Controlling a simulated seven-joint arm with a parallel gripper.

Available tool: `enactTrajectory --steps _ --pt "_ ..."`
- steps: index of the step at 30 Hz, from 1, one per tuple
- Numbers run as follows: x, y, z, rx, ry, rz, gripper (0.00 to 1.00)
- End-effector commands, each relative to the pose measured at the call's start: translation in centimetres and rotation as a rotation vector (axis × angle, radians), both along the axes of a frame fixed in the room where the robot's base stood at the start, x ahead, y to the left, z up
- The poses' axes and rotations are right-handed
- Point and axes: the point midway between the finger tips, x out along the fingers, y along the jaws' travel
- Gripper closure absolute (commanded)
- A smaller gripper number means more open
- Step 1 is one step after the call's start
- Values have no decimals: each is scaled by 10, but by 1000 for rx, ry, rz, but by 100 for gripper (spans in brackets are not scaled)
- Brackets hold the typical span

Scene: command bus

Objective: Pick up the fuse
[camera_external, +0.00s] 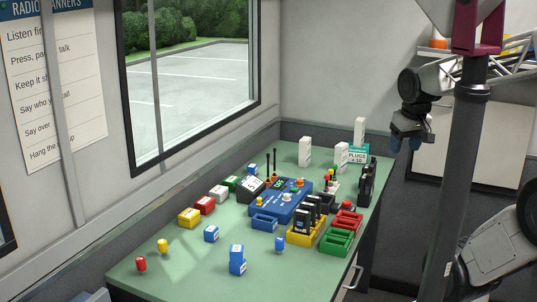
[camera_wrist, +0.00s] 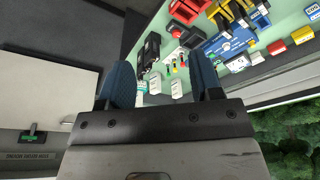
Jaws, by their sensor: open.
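Nothing in view is clearly labelled as the fuse. I cannot tell which, if any, is the fuse. My gripper (camera_external: 408,143) hangs in the air to the right of the table's far end, apart from everything on it. In the wrist view its two blue fingers (camera_wrist: 159,65) are spread with nothing between them.
A blue device (camera_external: 275,200) stands mid-table. Near it are a yellow rack (camera_external: 306,233) of black radios, green (camera_external: 336,241) and red bins (camera_external: 347,220), and several coloured boxes.

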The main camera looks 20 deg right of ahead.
Motion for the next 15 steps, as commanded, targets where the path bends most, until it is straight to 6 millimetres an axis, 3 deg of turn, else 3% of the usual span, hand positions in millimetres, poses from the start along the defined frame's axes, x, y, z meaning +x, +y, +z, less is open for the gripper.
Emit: enactTrajectory --steps 8,15 --pt "2 3 -7 -41 18 57 41" --pt "9 9 -26 -164 66 227 41"
